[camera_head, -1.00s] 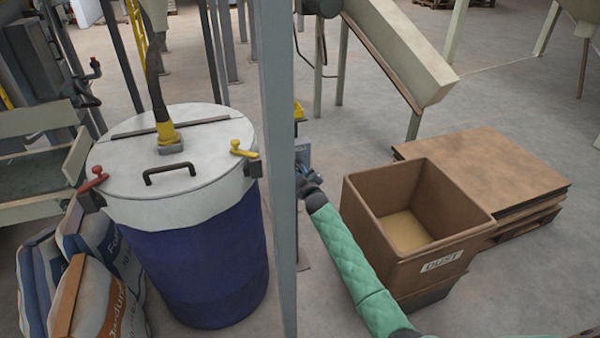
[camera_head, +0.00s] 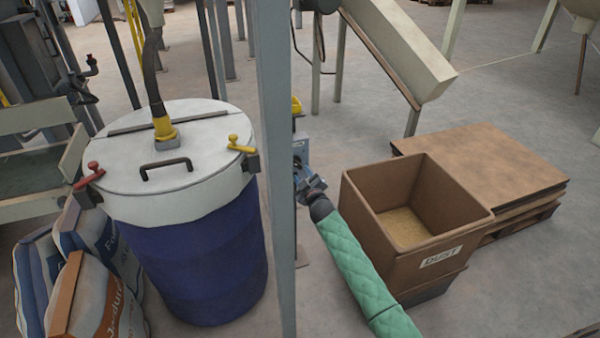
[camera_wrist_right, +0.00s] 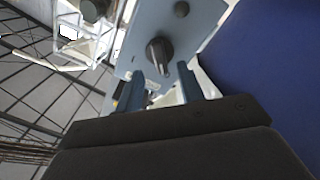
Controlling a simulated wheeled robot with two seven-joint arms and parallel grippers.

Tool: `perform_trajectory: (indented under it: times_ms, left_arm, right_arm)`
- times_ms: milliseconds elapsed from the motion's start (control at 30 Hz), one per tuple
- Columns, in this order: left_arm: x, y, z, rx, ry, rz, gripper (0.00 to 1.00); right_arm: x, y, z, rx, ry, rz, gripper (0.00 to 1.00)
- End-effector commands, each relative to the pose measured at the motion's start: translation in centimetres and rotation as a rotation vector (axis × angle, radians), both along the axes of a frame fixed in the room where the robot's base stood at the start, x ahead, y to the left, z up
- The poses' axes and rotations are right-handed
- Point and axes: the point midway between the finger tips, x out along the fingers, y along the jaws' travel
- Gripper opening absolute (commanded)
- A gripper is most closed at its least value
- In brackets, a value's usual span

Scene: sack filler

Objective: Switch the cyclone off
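A blue-grey switch box (camera_wrist_right: 170,38) fills the top middle of the right wrist view. I cannot read the knob's setting. In the head view the box (camera_head: 300,149) shows just right of the grey post, with its knob not clear. My right gripper (camera_wrist_right: 163,82) is open, its two blue-grey fingers apart, with the knob between and just beyond the tips. I cannot tell whether they touch it. In the head view this gripper (camera_head: 309,184) is just below the box. My left gripper is out of view.
A grey upright post (camera_head: 278,170) stands directly left of the box. Left of it is a blue drum (camera_head: 215,255) with a white lid (camera_head: 210,178). A brown dust bin (camera_head: 430,258) stands close right of my right arm. Filled sacks (camera_head: 100,290) lie at lower left.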

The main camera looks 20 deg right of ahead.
Motion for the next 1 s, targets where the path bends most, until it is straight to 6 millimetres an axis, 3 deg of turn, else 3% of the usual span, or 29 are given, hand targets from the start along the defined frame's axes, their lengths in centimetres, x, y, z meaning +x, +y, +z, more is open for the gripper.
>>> perform_trajectory:
  times_ms: [300,1000]
  left_arm:
    - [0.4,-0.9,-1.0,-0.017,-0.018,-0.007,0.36]
    - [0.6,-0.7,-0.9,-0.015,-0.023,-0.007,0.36]
  right_arm:
    - [-2.3,-0.1,0.0,0.001,0.0,0.0,0.38]
    - [-2.3,-0.1,0.0,0.001,0.0,0.0,0.38]
